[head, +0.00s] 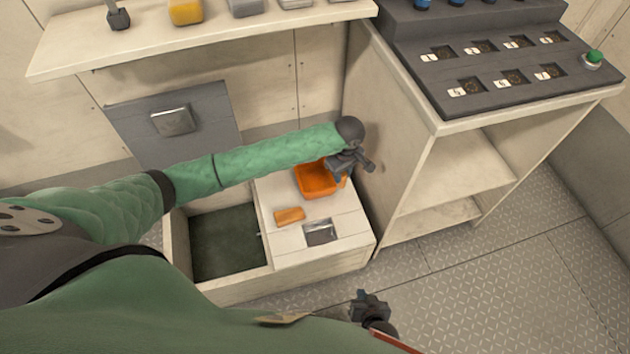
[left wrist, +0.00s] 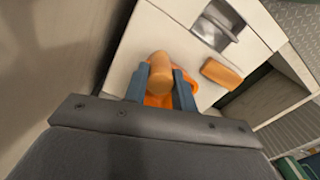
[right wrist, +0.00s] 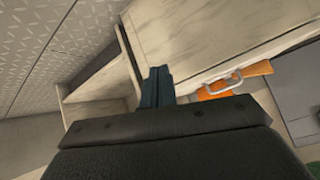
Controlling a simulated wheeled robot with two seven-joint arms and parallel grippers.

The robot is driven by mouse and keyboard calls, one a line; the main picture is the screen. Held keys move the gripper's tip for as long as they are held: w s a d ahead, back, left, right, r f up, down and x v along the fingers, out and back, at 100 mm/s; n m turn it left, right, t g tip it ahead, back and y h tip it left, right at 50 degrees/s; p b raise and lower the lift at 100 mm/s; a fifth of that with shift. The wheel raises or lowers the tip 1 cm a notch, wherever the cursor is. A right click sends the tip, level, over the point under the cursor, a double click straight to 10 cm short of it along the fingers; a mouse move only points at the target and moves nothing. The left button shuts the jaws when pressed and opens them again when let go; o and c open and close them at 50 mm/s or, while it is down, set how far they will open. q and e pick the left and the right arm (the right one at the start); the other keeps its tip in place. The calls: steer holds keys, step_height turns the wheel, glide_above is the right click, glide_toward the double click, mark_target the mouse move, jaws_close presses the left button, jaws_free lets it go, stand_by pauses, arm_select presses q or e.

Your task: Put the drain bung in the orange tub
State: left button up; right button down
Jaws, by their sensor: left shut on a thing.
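My left gripper (head: 350,163) is over the orange tub (head: 316,182), at its right back side. In the left wrist view, my left gripper (left wrist: 160,90) is shut on a rounded tan-orange piece, which I take as the drain bung (left wrist: 160,66). The orange tub (left wrist: 158,100) shows behind and below the bung, partly hidden by the fingers. In the head view the bung is hidden by the gripper. My right gripper (head: 370,303) is low at the front, away from the tub; its fingers (right wrist: 157,86) look together and empty in the right wrist view.
An orange-tan block (head: 289,215) lies on the pale locker lid (head: 340,235), near a recessed metal latch (head: 320,232). An open dark-floored compartment (head: 225,245) is left of the lid. A cabinet (head: 400,150) stands close to the right of the tub. A shelf (head: 230,35) hangs above.

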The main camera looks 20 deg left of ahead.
arm_select(q)
steer(key=shift+w+a+n, duration=0.15)
steer(key=shift+w+n, duration=0.05)
steer(key=shift+n, duration=0.1)
steer(key=b, duration=0.1)
glide_toward(315, 182)
steer(key=shift+f+b, duration=0.35)
steer(key=shift+f, duration=1.15)
arm_select(e)
steer(key=shift+g, duration=0.5)
steer(key=shift+s+d+f, duration=0.1)
steer(key=shift+s+f, duration=0.2)
steer(key=shift+f, duration=0.3)
steer(key=shift+s+a+f, duration=0.1)
steer(key=shift+s+f, duration=0.15)
steer(key=shift+f, duration=0.4)
steer(key=shift+s+d+f, duration=0.1)
steer(key=shift+s+f, duration=0.2)
steer(key=shift+f, duration=0.3)
steer(key=shift+r, duration=0.1)
arm_select(q)
steer(key=o, duration=0.9)
steer(key=shift+f, duration=0.1)
steer(key=shift+o, duration=0.2)
arm_select(e)
steer(key=shift+w, duration=0.1)
